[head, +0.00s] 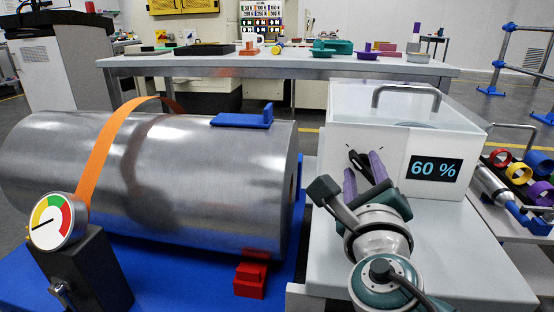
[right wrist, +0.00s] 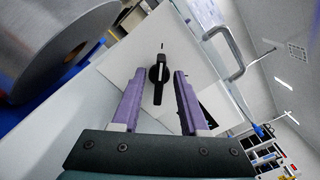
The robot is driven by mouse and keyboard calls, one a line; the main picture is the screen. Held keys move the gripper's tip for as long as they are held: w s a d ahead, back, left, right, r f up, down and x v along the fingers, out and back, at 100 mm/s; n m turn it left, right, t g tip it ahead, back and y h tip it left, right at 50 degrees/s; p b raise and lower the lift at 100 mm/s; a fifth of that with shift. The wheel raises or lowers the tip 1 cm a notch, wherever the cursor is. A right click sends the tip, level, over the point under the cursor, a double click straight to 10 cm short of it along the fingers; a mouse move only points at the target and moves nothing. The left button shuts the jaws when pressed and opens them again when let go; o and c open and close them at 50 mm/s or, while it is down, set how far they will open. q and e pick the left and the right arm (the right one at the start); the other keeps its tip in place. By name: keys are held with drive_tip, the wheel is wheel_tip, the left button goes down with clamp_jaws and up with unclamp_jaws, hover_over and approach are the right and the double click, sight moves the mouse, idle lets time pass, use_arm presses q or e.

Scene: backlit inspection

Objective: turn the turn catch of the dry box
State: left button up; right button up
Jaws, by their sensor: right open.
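The dry box (head: 370,135) is a white box with a lid handle and a dark "60 %" display, at the right of the head view. Its turn catch (right wrist: 158,75) is a black knob with a long bar on the front face. In the right wrist view the bar runs nearly upright, with a short mark above it. The catch (head: 357,160) also shows past the fingertips in the head view. My right gripper (head: 364,173) is open, its purple fingers on either side of the catch in the picture. I cannot tell whether they touch it. My left gripper is not in view.
A large metal cylinder (head: 210,180) with an orange strap lies to the left on a blue base. A pressure gauge (head: 52,222) stands front left. The grey bench top (head: 440,250) before the box is mostly bare. A rack of coloured rings (head: 517,172) is at right.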

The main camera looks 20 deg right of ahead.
clamp_jaws()
idle(0.3)
idle(0.4)
